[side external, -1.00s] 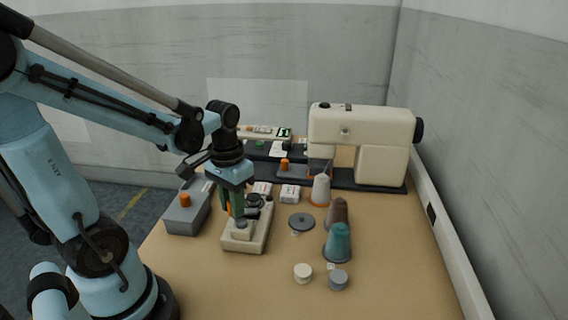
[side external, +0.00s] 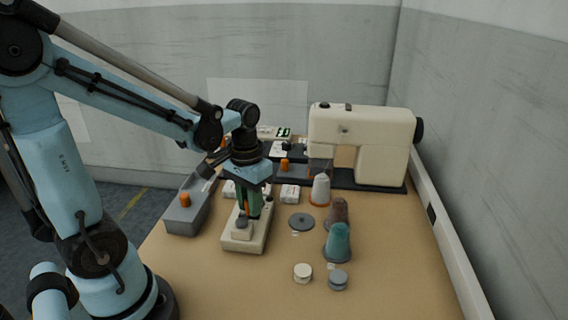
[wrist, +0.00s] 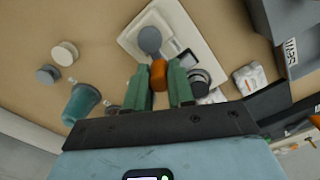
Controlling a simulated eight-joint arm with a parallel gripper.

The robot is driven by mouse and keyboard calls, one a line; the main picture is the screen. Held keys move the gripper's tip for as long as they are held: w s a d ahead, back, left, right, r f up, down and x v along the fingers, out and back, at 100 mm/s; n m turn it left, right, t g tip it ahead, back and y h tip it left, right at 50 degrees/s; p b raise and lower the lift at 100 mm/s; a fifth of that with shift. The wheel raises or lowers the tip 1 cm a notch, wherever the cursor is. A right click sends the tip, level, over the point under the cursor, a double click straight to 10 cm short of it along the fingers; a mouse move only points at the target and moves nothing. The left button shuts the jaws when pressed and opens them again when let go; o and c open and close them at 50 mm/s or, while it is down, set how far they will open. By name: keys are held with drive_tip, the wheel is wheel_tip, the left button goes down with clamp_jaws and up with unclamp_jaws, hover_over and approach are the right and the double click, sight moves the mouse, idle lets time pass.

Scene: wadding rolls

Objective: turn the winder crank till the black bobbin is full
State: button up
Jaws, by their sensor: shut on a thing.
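The cream winder (side external: 238,243) stands on the tan table, below my gripper (side external: 252,208). In the wrist view my gripper (wrist: 160,82) has its green fingers shut on the orange crank knob (wrist: 158,74). A grey round crank hub (wrist: 150,40) sits on the winder beside the knob. The black bobbin (wrist: 199,82) is just right of the fingers in the wrist view, partly hidden; how full it is cannot be told. In the side view the fingers hide most of the knob.
A grey box with an orange knob (side external: 184,200) stands left of the winder. To the right are a dark disc (side external: 301,222), a white cone (side external: 320,189), a brown cone (side external: 337,211), a teal cone (side external: 337,243) and two small round pieces. A cream sewing machine (side external: 380,150) stands behind.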

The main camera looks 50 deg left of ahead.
drive_tip(key=shift+d, duration=0.2)
drive_tip(key=shift+d, duration=0.85)
drive_tip(key=shift+s+d, duration=0.45)
drive_tip(key=shift+d, duration=0.25)
drive_tip(key=o, duration=0.8)
drive_tip(key=shift+c, duration=0.2)
drive_tip(key=shift+w, duration=0.1)
wheel_tip(320, 180, up, 7)
